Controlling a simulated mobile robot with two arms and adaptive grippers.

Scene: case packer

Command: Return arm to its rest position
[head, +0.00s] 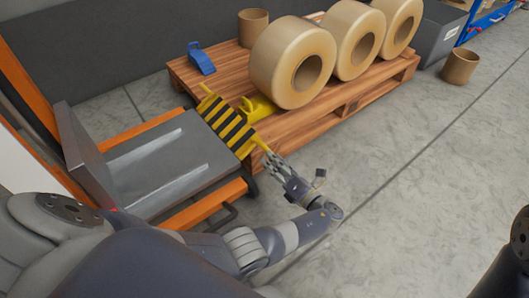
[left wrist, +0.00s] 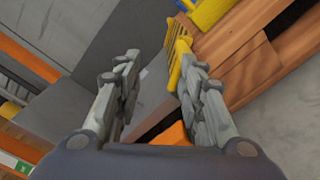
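My left arm reaches across the head view, and its left gripper (head: 268,158) is at the near corner of the wooden pallet, beside the lower end of a yellow-and-black striped bar (head: 228,120). In the left wrist view the gripper (left wrist: 158,75) has its two fingers apart, with nothing held between them. The yellow striped piece (left wrist: 176,52) shows just beyond the right finger, which partly hides it; I cannot tell whether they touch. My right gripper is not in view.
A wooden pallet (head: 345,102) carries large tape rolls (head: 280,55), a blue tape dispenser (head: 201,58) and a yellow one (head: 257,106). A grey machine bed (head: 160,165) with orange rails stands at left. A brown roll (head: 460,66) stands on the floor. The floor at right is clear.

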